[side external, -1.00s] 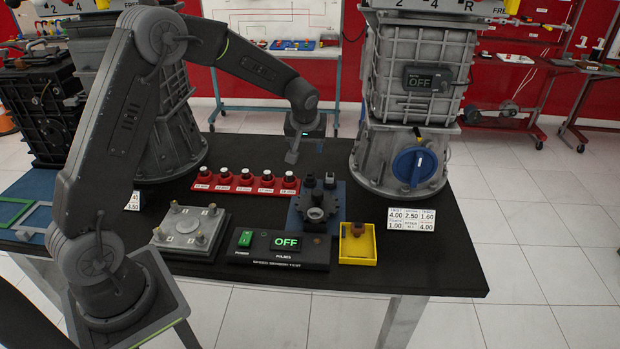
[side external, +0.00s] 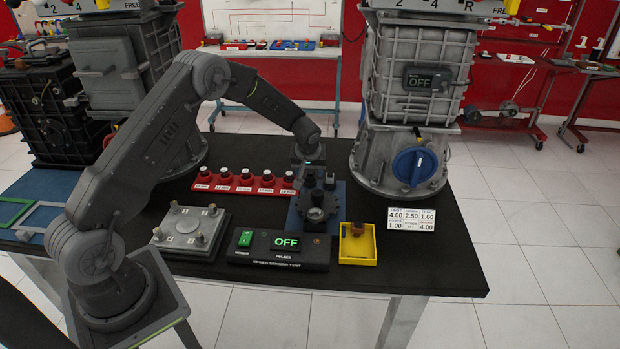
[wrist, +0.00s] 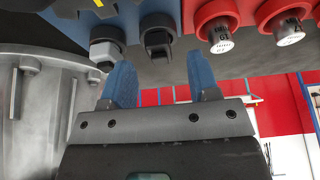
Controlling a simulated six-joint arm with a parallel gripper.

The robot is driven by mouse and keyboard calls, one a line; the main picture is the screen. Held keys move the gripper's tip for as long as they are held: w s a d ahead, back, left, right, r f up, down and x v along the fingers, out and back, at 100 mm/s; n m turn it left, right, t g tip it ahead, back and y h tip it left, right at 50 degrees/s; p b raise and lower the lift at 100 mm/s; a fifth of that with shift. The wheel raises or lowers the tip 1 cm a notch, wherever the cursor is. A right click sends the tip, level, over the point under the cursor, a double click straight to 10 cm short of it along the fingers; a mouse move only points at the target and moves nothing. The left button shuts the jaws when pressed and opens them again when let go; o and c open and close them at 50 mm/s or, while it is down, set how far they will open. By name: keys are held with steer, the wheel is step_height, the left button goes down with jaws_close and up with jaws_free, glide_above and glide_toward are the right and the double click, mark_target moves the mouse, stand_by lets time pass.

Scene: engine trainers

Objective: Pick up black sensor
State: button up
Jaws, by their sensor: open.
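A black sensor (wrist: 158,36) stands on the blue plate (wrist: 135,68) in the wrist view, in line with the gap between my fingers. In the side view, the black sensor (side external: 309,180) is at the back left of the blue plate (side external: 296,215), partly overlapping my gripper. A similar part with a grey collar (wrist: 106,42) stands beside it; its dark top (side external: 330,180) shows in the side view. My gripper (wrist: 161,82) is open and empty, with its blue fingers apart. In the side view my gripper (side external: 303,170) is low behind the sensor, its fingertips mostly hidden.
A large grey housing (side external: 415,150) stands close on the right. A test box reading OFF (side external: 285,262) and a yellow tray (side external: 371,250) are in front.

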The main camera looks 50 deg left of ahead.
steer(key=shift+x, duration=1.15)
steer(key=c, duration=1)
steer(key=shift+r, duration=0.1)
